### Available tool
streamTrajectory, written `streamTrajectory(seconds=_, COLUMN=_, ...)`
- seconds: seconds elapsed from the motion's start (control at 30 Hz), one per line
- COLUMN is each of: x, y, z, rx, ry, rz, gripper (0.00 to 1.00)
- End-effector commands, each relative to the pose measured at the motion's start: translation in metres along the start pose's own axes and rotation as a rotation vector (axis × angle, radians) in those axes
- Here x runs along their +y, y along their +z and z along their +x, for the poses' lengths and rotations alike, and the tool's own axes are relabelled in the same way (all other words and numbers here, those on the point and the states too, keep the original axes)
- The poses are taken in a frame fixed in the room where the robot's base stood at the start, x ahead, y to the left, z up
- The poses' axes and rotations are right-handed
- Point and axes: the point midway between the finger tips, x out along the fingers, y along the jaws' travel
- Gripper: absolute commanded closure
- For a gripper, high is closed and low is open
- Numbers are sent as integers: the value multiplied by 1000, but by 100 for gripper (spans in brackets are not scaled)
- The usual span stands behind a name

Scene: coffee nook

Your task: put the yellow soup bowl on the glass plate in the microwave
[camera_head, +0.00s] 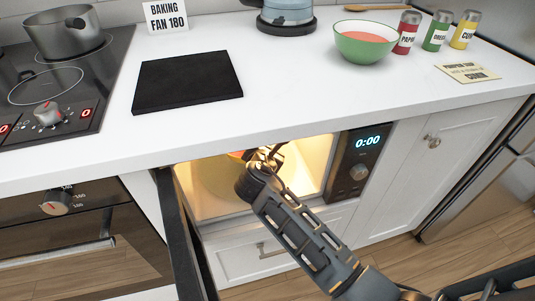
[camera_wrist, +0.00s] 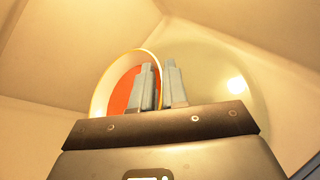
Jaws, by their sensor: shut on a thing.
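The microwave (camera_head: 358,170) is built in below the counter, its inside lit, its door (camera_head: 182,235) open at the left and its display at 0:00. My gripper (camera_head: 268,155) reaches inside. In the wrist view its two fingers (camera_wrist: 160,85) are shut on the rim of the yellow soup bowl (camera_wrist: 101,88), one finger on each side of the wall, with red soup inside. Only a sliver of the bowl shows in the head view (camera_head: 238,154). The round glass plate (camera_wrist: 225,75) shows behind and to the right of the fingers. I cannot tell whether the bowl touches it.
On the counter stand a green bowl of soup (camera_head: 366,40), spice jars (camera_head: 436,31), a recipe card (camera_head: 467,72) and a black board (camera_head: 187,80). A pot (camera_head: 66,34) is on the hob at the left. The microwave walls (camera_wrist: 55,55) surround my gripper.

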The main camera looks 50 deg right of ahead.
Motion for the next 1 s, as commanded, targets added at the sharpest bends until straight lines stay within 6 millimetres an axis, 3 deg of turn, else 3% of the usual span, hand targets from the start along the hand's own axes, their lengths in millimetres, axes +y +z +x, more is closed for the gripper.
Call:
streamTrajectory(seconds=0.07, x=-8, y=-13, z=3, rx=2, ry=-1, rz=-3, gripper=100)
streamTrajectory(seconds=0.37, x=-8, y=-12, z=2, rx=3, ry=-2, rz=-5, gripper=100)
streamTrajectory(seconds=0.4, x=-9, y=-14, z=3, rx=5, ry=-4, rz=-7, gripper=84)
streamTrajectory(seconds=0.63, x=-9, y=-14, z=2, rx=4, ry=-4, rz=-6, gripper=62)
streamTrajectory(seconds=1.0, x=-8, y=-13, z=-5, rx=5, ry=-2, rz=-6, gripper=61)
